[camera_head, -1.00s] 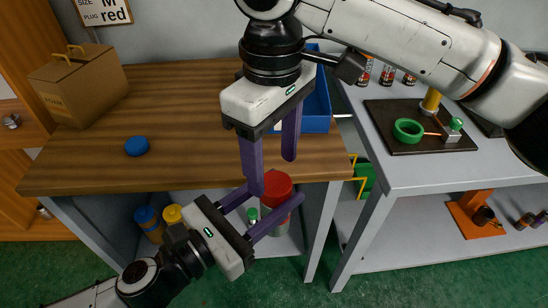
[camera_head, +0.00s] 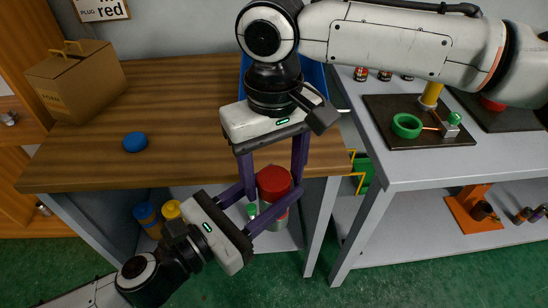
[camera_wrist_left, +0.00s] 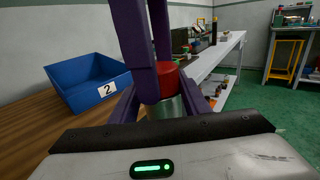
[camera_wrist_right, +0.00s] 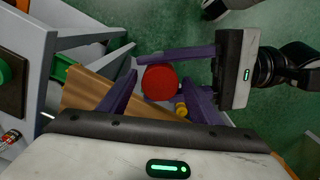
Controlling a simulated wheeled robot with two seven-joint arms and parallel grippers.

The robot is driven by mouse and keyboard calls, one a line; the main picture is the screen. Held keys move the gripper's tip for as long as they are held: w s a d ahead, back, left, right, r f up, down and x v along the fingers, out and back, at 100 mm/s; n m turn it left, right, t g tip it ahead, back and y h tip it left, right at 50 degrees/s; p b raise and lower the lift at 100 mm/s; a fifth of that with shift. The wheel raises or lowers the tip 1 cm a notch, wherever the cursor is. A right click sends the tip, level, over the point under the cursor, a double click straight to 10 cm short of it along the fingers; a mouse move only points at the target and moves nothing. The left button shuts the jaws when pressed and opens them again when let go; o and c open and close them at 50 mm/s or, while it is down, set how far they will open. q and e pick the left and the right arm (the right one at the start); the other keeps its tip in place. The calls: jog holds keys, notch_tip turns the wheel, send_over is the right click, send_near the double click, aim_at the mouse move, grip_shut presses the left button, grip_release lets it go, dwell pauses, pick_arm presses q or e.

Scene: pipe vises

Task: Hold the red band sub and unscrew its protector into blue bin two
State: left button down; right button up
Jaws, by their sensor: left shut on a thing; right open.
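The sub shows as a grey metal cylinder (camera_wrist_left: 163,108) with a red protector (camera_head: 273,181) on its top end. My left gripper (camera_head: 262,205) is shut around the sub and holds it upright in front of the table edge. My right gripper (camera_head: 272,172) is open above it, fingers pointing down on either side of the red protector, which also shows between them in the right wrist view (camera_wrist_right: 160,82). Whether the fingers touch it I cannot tell. Blue bin two (camera_wrist_left: 83,92) stands on the table; in the head view my right arm hides much of it.
A wooden table (camera_head: 190,110) carries a cardboard box (camera_head: 75,85) and a blue cap (camera_head: 135,142). A grey bench (camera_head: 440,172) at the right carries a dark plate with a green ring (camera_head: 407,125). Blue and yellow containers stand under the table.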

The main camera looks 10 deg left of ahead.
jog(key=shift+f, duration=0.2)
jog(key=shift+c, duration=0.2)
jog(key=c, duration=1)
jog(key=n, duration=0.2)
jog(key=shift+n, duration=0.4)
jog(key=shift+c, duration=0.2)
jog(key=n, duration=0.3)
jog(key=o, duration=1.2)
jog(key=shift+c, duration=0.2)
jog(key=shift+r, duration=0.1)
